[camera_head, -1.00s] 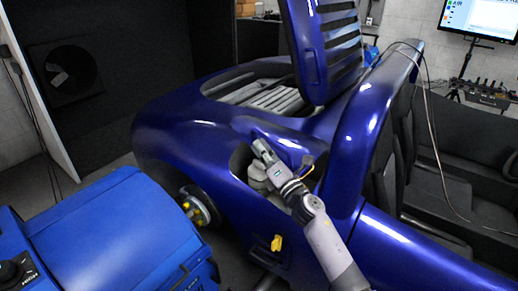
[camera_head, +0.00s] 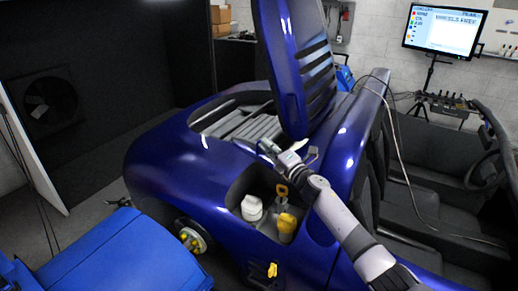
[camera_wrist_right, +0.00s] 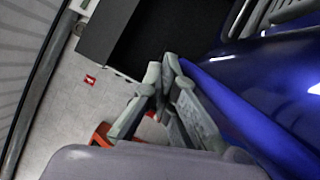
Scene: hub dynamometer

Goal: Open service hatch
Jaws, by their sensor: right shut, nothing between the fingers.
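The service hatch opening (camera_head: 238,190) in the blue car's side is uncovered. Inside it stand a white bottle (camera_head: 252,208), a yellow-topped container (camera_head: 287,224) and a yellow handle (camera_head: 282,191). I cannot clearly make out the hatch flap; the body near my gripper partly hides that area. My right gripper (camera_head: 266,147) is above the opening's upper edge, near the engine bay, shut and empty. Its fingertips meet in the right wrist view (camera_wrist_right: 166,66), beside blue bodywork. My left gripper is not in view.
A large slatted blue cover (camera_head: 285,70) stands raised over the engine bay (camera_head: 240,125). A blue machine (camera_head: 120,255) stands at the lower left, near the wheel hub (camera_head: 190,237). A monitor (camera_head: 444,31) is at the back right.

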